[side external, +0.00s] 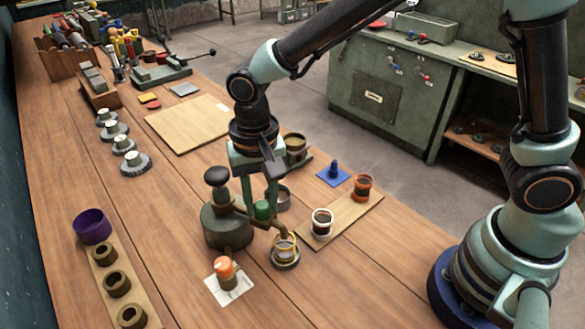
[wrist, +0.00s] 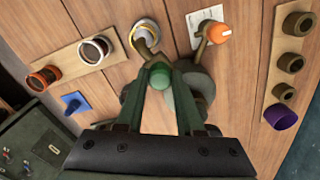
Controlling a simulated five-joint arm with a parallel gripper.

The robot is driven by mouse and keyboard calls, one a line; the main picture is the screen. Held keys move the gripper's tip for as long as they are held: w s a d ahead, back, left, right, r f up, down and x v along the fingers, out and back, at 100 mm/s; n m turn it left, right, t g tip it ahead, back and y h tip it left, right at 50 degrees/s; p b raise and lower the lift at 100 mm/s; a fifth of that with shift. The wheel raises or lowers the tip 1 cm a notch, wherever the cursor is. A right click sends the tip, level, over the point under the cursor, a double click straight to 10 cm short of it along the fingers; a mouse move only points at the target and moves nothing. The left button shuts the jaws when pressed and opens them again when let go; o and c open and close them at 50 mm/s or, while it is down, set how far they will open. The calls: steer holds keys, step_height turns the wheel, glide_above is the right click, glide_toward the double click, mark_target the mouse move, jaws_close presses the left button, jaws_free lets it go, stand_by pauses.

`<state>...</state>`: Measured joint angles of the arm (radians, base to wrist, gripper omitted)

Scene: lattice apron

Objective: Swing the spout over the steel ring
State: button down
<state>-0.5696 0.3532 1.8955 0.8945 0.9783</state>
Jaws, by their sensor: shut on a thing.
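My gripper (side external: 262,196) is shut on the green knob (side external: 263,210) of a brass-coloured spout (side external: 278,226). The spout reaches out from a dark round pot (side external: 226,226) with a black knob on top. The green knob also shows between my fingers in the wrist view (wrist: 160,77). The spout's bent end is above, or very near, a ring with a yellow band and grey base (side external: 285,262); this ring shows in the wrist view too (wrist: 146,33). I cannot tell surely whether it is the steel ring, or how well the spout is centred.
A board (side external: 345,215) to the right bears a white-rimmed cup (side external: 321,222) and an orange-rimmed cup (side external: 363,187). A blue piece (side external: 333,174) lies behind. A purple ring (side external: 92,226) and holed blocks are at left.

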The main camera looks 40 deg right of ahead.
mark_target(261, 205)
steer(key=shift+a+r, duration=0.1)
steer(key=c, duration=0.5)
jaws_free()
step_height(261, 205, up, 12)
steer(key=shift+r, duration=0.1)
steer(key=s+d+n+t, duration=0.1)
steer(key=d+t, duration=0.1)
steer(key=d, duration=0.5)
steer(key=s+d+r+n+t, duration=0.1)
steer(key=s+d+n, duration=0.1)
steer(key=d, duration=0.5)
steer(key=s+d+n+t, duration=0.1)
steer(key=s+d+t, duration=0.1)
steer(key=d, duration=0.6)
steer(key=shift+s+r+n+t, duration=0.15)
steer(key=shift+n+t, duration=0.15)
